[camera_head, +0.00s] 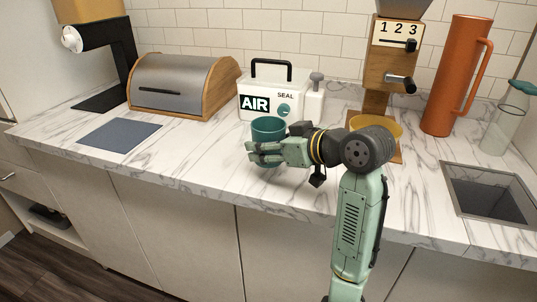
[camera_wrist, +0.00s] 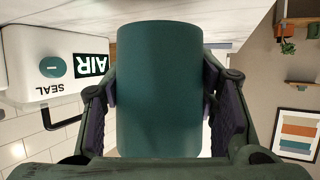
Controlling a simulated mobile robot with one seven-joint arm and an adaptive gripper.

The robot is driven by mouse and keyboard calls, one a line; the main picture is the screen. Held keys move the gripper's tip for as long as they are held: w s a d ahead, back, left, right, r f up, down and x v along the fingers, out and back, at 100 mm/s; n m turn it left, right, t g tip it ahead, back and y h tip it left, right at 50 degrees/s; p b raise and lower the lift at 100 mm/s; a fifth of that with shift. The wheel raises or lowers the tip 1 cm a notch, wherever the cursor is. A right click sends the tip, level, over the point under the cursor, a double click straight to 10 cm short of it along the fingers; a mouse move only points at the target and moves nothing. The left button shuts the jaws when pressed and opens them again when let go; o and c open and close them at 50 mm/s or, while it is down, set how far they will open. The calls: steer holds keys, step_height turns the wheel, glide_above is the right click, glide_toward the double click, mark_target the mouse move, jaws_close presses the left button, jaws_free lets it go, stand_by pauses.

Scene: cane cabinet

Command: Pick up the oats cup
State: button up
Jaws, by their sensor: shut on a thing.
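A teal cup (camera_head: 268,127), the likely oats cup, is upright above the counter's middle, in front of a white AIR SEAL box. No label shows on it. My gripper (camera_head: 264,152) reaches in from the right and is shut around the cup's side. In the wrist view the teal cup (camera_wrist: 158,85) fills the middle, with a finger pad against it on each side of my gripper (camera_wrist: 160,105). The fingers hide the cup's lower part in the head view. I cannot tell whether its base touches the counter.
A yellow bowl (camera_head: 384,124) sits under a wooden dispenser (camera_head: 392,58) to the right.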

steer(key=s+d+r+b, duration=0.1)
steer(key=s+d, duration=0.2)
steer(key=s, duration=0.4)
steer(key=s+d+b, duration=0.2)
steer(key=s+d, duration=0.1)
steer(key=s, duration=0.4)
steer(key=shift+s+d+r, duration=0.15)
steer(key=shift+s+r, duration=0.2)
